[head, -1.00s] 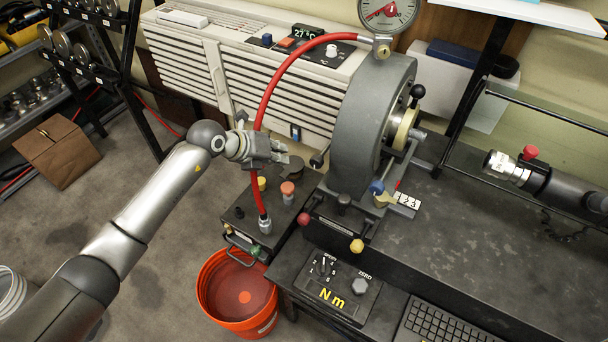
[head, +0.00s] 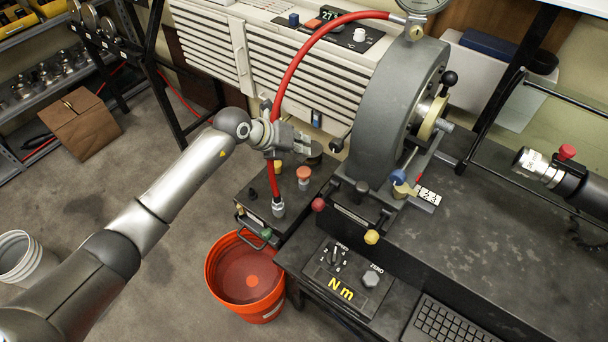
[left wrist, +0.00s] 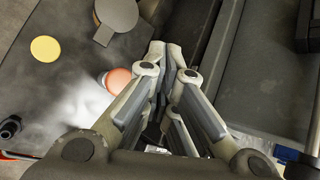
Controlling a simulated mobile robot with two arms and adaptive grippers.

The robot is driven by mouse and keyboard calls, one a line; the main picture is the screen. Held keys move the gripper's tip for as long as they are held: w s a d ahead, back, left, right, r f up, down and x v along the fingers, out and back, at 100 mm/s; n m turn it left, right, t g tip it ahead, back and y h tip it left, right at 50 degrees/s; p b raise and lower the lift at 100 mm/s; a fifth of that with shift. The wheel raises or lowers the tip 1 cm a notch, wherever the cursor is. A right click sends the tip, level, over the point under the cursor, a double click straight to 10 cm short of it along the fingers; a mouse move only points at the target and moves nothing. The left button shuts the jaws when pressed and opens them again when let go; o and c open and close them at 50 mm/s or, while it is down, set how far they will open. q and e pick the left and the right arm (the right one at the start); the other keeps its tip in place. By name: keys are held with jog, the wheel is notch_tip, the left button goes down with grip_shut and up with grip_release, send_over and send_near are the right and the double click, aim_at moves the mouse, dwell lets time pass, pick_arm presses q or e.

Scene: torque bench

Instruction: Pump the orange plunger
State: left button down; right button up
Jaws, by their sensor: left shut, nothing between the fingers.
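The orange plunger (head: 303,174) stands upright on the dark pump box (head: 247,196), just right of a yellow cap (head: 278,168), in the head view. My left gripper (head: 305,144) is shut and empty. In the head view it appears above and behind the plunger, beside the red hose. In the left wrist view my shut fingers (left wrist: 170,52) point away from the camera, and a rounded orange cap (left wrist: 118,78) shows partly behind the left one. My right gripper is out of view.
The red hose (head: 287,80) arches from the pump box to the grey housing (head: 390,105). An orange bucket (head: 211,270) stands on the floor in front. A control box (head: 325,285) and keyboard (head: 440,322) lie on the bench. A white slatted unit (head: 215,50) stands behind.

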aim_at(302, 169)
pick_arm(q)
notch_tip(302, 169, down, 5)
jog(key=b, duration=0.2)
jog(key=shift+b, duration=0.4)
dwell(0.8)
jog(key=shift+f, duration=0.1)
jog(key=shift+f+b, duration=0.35)
jog(key=shift+f, duration=0.2)
dwell(0.4)
